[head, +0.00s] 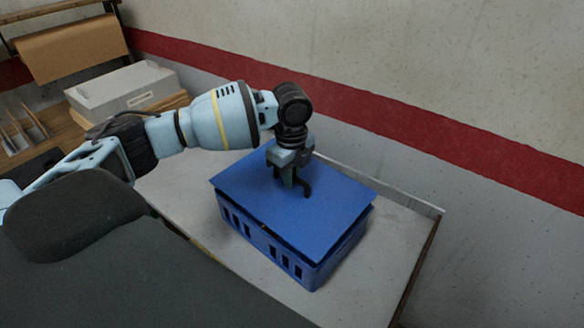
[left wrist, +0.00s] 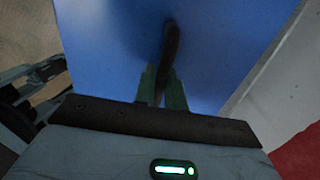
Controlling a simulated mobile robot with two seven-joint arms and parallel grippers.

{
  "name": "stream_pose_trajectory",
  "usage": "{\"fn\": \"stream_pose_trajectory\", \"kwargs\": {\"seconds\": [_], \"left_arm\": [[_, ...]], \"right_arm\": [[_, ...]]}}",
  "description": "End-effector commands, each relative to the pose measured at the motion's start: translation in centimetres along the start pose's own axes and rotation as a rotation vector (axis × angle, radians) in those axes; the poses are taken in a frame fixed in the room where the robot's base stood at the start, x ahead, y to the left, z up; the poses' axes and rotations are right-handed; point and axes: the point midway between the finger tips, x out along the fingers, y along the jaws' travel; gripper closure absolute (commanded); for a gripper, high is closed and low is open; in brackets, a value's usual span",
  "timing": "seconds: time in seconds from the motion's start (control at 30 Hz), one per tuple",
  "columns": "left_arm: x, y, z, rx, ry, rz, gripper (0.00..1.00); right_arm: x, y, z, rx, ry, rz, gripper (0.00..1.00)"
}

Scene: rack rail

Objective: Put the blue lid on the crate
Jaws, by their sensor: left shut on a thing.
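The blue lid (head: 325,207) lies over the top of the blue crate (head: 272,247), slightly askew, with a thin dark gap along its front and right edges. I cannot tell whether it is fully seated. My left gripper (head: 295,185) is above the lid, shut on the lid's dark handle (head: 307,188). In the left wrist view the green fingertips (left wrist: 161,88) close on the handle, with the blue lid (left wrist: 100,45) behind. My right gripper is in neither view.
The crate stands on a light grey table (head: 365,290) against a wall with a red stripe (head: 400,115). A white box (head: 122,90) sits on cardboard at the back left, near a paper roll (head: 70,50). The table is clear right of the crate.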

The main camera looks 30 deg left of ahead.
Motion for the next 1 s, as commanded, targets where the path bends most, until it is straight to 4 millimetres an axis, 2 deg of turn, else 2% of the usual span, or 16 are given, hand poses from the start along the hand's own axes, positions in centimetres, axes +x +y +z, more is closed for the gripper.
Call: {"fn": "stream_pose_trajectory", "kwargs": {"seconds": [0.1, 0.3, 1.0], "left_arm": [[1.1, 0.0, 0.0, 0.000, 0.001, 0.004, 1.00], [1.9, 0.0, -0.1, 0.000, 0.002, 0.003, 1.00], [2.0, 0.0, 0.0, 0.000, 0.002, 0.001, 1.00]], "right_arm": [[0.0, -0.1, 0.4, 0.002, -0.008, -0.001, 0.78], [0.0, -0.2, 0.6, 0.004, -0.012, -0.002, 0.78], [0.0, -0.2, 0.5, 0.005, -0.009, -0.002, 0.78]]}}
